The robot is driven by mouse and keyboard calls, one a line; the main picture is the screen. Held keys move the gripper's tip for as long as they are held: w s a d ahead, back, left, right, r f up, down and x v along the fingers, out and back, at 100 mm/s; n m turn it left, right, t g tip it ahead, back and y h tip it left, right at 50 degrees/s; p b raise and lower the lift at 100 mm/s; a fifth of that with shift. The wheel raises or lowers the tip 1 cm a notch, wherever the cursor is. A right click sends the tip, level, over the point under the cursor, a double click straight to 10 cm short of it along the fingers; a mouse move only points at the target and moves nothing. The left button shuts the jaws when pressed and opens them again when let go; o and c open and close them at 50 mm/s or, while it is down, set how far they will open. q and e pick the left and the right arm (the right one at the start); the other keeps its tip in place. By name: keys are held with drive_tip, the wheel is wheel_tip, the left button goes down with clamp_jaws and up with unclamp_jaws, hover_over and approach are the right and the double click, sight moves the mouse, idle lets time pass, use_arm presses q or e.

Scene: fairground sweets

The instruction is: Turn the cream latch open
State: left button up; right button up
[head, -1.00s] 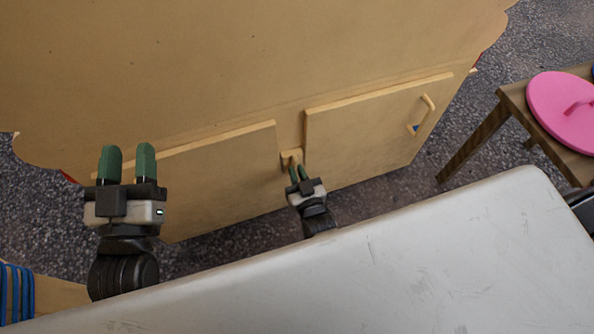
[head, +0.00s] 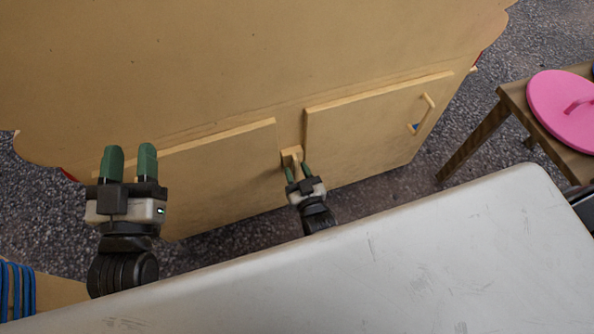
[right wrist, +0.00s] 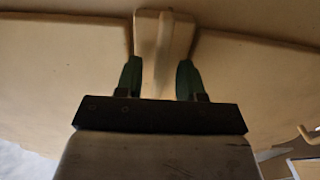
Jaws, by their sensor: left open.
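The cream latch (head: 291,153) is a small block on the narrow strip between the two cupboard doors. My right gripper (head: 298,171) is just in front of it, with its green fingers spread apart. In the right wrist view the latch (right wrist: 165,38) stands between and beyond the open fingers (right wrist: 158,76). I cannot tell whether either finger touches it. My left gripper (head: 130,163) is open and empty, in front of the left door (head: 215,175) and well away from the latch.
The right door (head: 365,130) has a bar handle (head: 427,110). A white surface (head: 400,260) fills the foreground. A wooden stool (head: 512,98) at the right bears a pink lid (head: 556,102). Something with blue bands (head: 15,290) is at the lower left.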

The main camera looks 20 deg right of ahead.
drive_tip(key=shift+s, duration=0.55)
use_arm(q)
wheel_tip(320, 180, down, 8)
drive_tip(key=s+a+g+y+p, duration=0.1)
drive_tip(key=g+y+p, duration=0.1)
drive_tip(key=g, duration=0.4)
drive_tip(key=shift+s+a+r+g+p, duration=0.15)
drive_tip(key=shift+a+r+g+p, duration=0.15)
drive_tip(key=shift+a+g, duration=0.1)
use_arm(e)
drive_tip(key=s, duration=0.9)
drive_tip(key=shift+s+d, duration=0.2)
drive_tip(key=shift+s, duration=0.15)
drive_tip(key=shift+r, duration=0.1)
